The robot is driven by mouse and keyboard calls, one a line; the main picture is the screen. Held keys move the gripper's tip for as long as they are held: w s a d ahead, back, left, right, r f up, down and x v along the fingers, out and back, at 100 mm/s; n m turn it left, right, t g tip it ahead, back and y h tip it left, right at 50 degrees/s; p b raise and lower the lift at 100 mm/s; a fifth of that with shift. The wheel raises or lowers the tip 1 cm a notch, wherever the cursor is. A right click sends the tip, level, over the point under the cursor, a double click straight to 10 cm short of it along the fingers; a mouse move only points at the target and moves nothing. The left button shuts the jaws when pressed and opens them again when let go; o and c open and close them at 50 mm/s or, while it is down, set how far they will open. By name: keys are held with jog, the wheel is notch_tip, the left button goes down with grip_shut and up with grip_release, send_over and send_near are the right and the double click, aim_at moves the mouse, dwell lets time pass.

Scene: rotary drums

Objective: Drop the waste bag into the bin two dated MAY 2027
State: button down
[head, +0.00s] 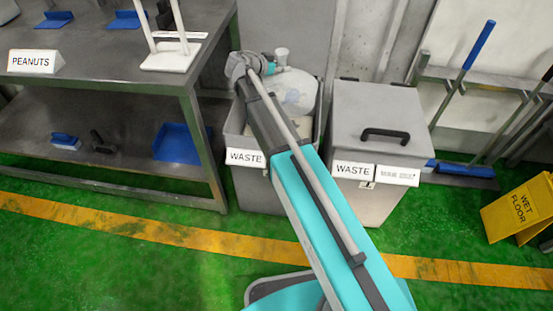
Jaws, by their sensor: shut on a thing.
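The waste bag (296,94) is pale and translucent. It hangs from my gripper (282,68) at the mouth of the left bin (240,172), whose lid stands up open. My gripper is shut on the bag's top; the fingertips are hard to make out. I cannot tell whether the bag touches the bin's rim. The right bin (372,125) has its grey lid shut, with a black handle on top. Both bins bear a WASTE label. The right bin has a second, smaller label (398,175) too blurred to read. My arm covers part of the left bin's front, and no date shows there.
A metal table (110,75) with a PEANUTS sign (36,61) and blue tools stands at left. Brooms (465,75) lean against the wall at right, near a yellow wet-floor sign (520,207). The green floor before the bins is clear.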

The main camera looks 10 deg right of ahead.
jog(key=shift+f, duration=0.2)
jog(key=shift+f+b, duration=2.7)
jog(key=shift+b, duration=0.2)
jog(key=shift+c, duration=1.3)
grip_release()
